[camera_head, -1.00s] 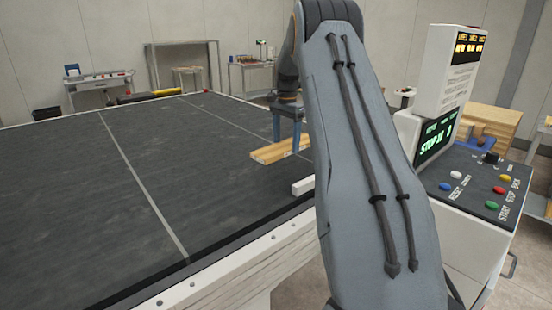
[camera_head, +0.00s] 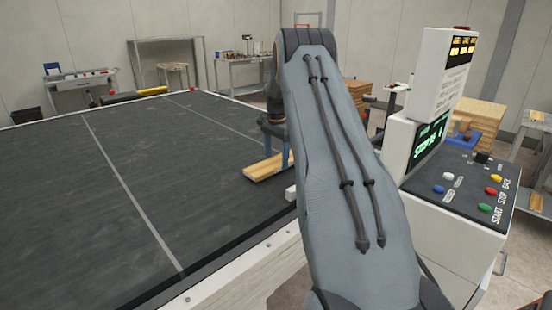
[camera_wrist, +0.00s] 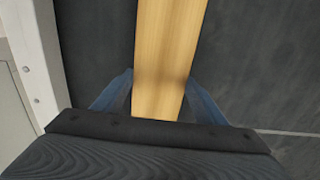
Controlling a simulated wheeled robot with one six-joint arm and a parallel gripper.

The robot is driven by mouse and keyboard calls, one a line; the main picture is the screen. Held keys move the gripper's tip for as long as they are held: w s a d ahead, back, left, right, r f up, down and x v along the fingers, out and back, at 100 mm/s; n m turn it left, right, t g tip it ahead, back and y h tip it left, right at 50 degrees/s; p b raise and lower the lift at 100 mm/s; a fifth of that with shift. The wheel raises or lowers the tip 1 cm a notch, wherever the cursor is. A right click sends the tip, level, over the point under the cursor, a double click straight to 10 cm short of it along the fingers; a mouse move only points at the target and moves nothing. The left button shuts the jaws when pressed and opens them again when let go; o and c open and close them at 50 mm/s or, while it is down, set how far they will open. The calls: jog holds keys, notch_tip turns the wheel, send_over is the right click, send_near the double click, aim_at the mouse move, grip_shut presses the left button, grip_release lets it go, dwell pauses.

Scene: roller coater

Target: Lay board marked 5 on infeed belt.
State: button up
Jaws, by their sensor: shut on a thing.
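A light wooden board (camera_head: 266,168) is held by my gripper (camera_head: 280,148) over the dark infeed belt (camera_head: 120,190), near its right edge. I cannot tell whether the board touches the belt or sits just above it. In the wrist view the board (camera_wrist: 168,55) runs lengthwise between the two blue fingers of my gripper (camera_wrist: 158,100), which is shut on it. No number shows on the board. My arm hides its right end in the head view.
The control console (camera_head: 460,180) with coloured buttons stands at the right. Stacked boards (camera_head: 480,118) lie behind it. The belt's left and middle are clear.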

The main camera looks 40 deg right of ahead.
jog(key=shift+f, duration=0.4)
jog(key=shift+f, duration=0.15)
jog(key=o, duration=1.3)
jog(key=shift+c, duration=0.2)
